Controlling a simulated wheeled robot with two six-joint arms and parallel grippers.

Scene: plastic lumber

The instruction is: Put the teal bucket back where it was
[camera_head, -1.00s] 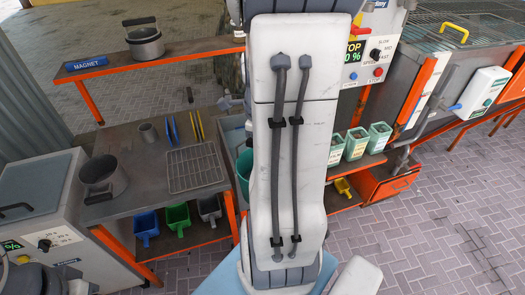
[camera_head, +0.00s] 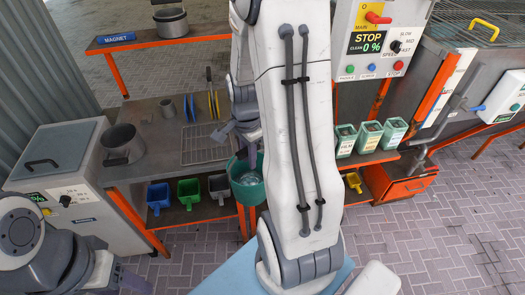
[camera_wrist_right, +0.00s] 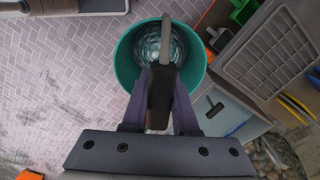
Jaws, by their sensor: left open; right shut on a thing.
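The teal bucket (camera_head: 247,188) hangs beside the right edge of the grey bench, partly hidden by my right arm. My right gripper (camera_head: 246,157) is above it. In the right wrist view, the gripper (camera_wrist_right: 160,98) is shut on the dark grip of the bucket's handle, and the open teal bucket (camera_wrist_right: 126,62) lies beyond the fingers. Something pale and shiny shows inside it. My left gripper (camera_head: 128,283) is at the lower left, partly cut off by the picture edge and clear of the bucket.
The grey bench (camera_head: 170,172) carries a grey pot (camera_head: 124,150) and a wire rack (camera_head: 207,150). Blue, green and grey scoops sit below. Several pale green containers (camera_head: 369,137) stand right of my arm under a STOP control panel (camera_head: 370,42). Open paving lies at the right.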

